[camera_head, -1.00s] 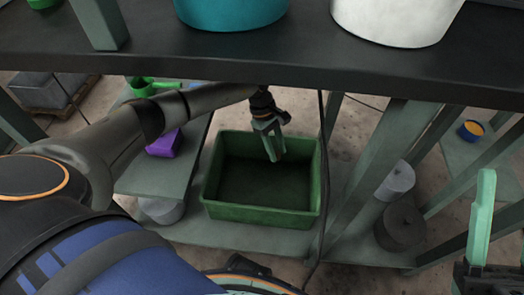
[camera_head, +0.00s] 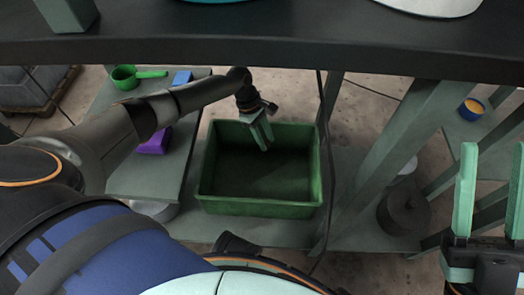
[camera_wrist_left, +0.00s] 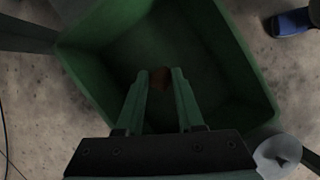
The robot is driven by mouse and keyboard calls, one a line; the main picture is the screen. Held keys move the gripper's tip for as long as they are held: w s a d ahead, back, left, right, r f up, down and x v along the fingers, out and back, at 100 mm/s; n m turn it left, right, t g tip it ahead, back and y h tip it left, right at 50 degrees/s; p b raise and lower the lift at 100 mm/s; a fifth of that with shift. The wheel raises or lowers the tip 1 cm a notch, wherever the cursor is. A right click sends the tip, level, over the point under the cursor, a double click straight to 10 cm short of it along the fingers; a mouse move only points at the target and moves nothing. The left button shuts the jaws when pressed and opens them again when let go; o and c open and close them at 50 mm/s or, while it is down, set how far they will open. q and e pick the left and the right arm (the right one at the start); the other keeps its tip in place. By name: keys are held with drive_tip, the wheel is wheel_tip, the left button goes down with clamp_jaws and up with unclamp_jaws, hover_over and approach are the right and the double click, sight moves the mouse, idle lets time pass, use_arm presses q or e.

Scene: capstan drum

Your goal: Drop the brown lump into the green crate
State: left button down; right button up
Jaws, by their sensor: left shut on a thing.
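The green crate (camera_head: 258,209) stands on the lower shelf in the head view, open side up. My left gripper (camera_head: 264,143) is over its back part with fingers pointing down. In the left wrist view my left gripper (camera_wrist_left: 160,72) is shut on the small brown lump (camera_wrist_left: 160,78) between its fingertips, over the crate (camera_wrist_left: 238,48). The lump does not show clearly in the head view. My right gripper (camera_head: 492,150) stands at the right edge, fingers up, apart and empty.
A dark worktop (camera_head: 260,50) crosses above and behind the crate. A shelf left of it holds a green scoop (camera_head: 125,77), a blue block (camera_head: 181,78) and a purple block (camera_head: 155,142). A dark round weight (camera_head: 404,213) and slanted frame legs stand to the right.

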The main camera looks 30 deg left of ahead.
use_arm(q)
drive_tip(key=shift+f+b, duration=0.3)
drive_tip(key=shift+f, duration=0.5)
use_arm(e)
drive_tip(key=shift+f, duration=0.65)
drive_tip(key=shift+a, duration=0.1)
use_arm(q)
drive_tip(key=shift+c, duration=2.3)
unclamp_jaws()
drive_tip(key=shift+r, duration=0.1)
drive_tip(key=p+v, duration=0.4)
drive_tip(key=v, duration=0.8)
drive_tip(key=shift+a, duration=0.15)
use_arm(e)
drive_tip(key=shift+s+d+r, duration=0.1)
drive_tip(key=shift+d+r, duration=0.05)
drive_tip(key=shift+r, duration=1.1)
drive_tip(key=shift+d+r, duration=0.15)
drive_tip(key=shift+r, duration=1.1)
use_arm(q)
drive_tip(key=shift+r, duration=0.15)
use_arm(e)
drive_tip(key=shift+r, duration=0.1)
